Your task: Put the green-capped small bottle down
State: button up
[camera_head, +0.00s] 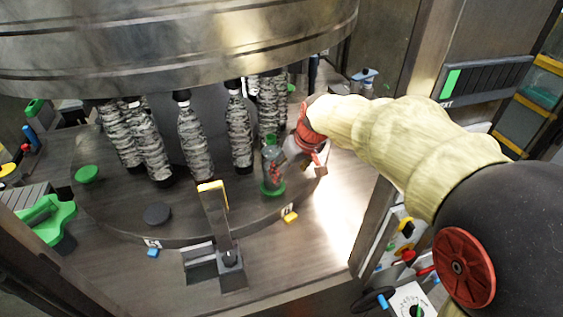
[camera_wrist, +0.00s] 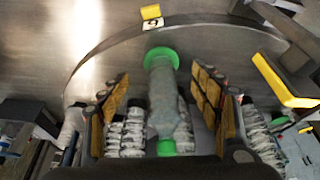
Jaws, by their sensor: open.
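The green-capped small bottle (camera_head: 272,167) is a clear bottle standing upright on a green round pad (camera_head: 272,188) on the round table, near its front right edge. In the wrist view the bottle (camera_wrist: 163,95) lies between the two yellow-padded fingers, with its green cap (camera_wrist: 166,147) nearest the camera and the green pad (camera_wrist: 161,57) at its far end. My gripper (camera_wrist: 163,98) is open, with a visible gap on each side of the bottle. In the head view my gripper (camera_head: 298,155) reaches in from the right, partly behind the bottle.
Several grey mottled columns (camera_head: 195,142) hang behind and left of the bottle under a large metal drum (camera_head: 180,45). A yellow-topped post (camera_head: 217,215) stands in front. A free green pad (camera_head: 87,174) and a dark pad (camera_head: 157,213) lie to the left on the round table.

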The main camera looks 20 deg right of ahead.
jog(key=s+a+r+m, duration=0.1)
jog(key=s+r, duration=0.1)
jog(key=s, duration=1.1)
jog(key=s+a+r+m+t+h, duration=0.1)
jog(key=s+r, duration=0.2)
jog(key=s, duration=1)
jog(key=shift+s+a+r, duration=0.15)
jog(key=shift+a+r, duration=0.15)
jog(key=shift+f, duration=0.1)
notch_tip(320, 180, down, 10)
jog(key=b, duration=1)
jog(key=shift+r, duration=0.35)
jog(key=shift+c, duration=0.7)
